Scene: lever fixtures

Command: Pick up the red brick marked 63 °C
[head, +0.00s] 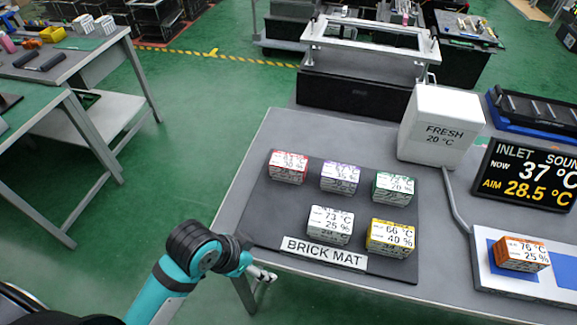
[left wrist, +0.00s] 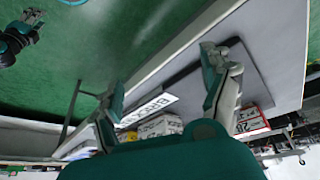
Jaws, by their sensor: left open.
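The red brick (head: 288,168) is a white block with a red top edge and printed figures. It stands at the back left of the dark brick mat (head: 265,215) in the head view; its temperature figure is hard to read. My left gripper (head: 265,275) is open and empty by the mat's front left corner, apart from the red brick. In the left wrist view its two fingers (left wrist: 165,105) stand wide apart, with the mat's sign and some bricks beyond. A teal and black arm end (left wrist: 28,28), apparently my right gripper, shows small there; its jaws are unclear.
Purple (head: 340,178), green (head: 393,186), white (head: 330,224) and yellow (head: 391,237) bricks share the mat. An orange brick (head: 522,253) sits on a blue-and-white plate at right. A white FRESH box (head: 440,125) and a display (head: 530,175) stand behind.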

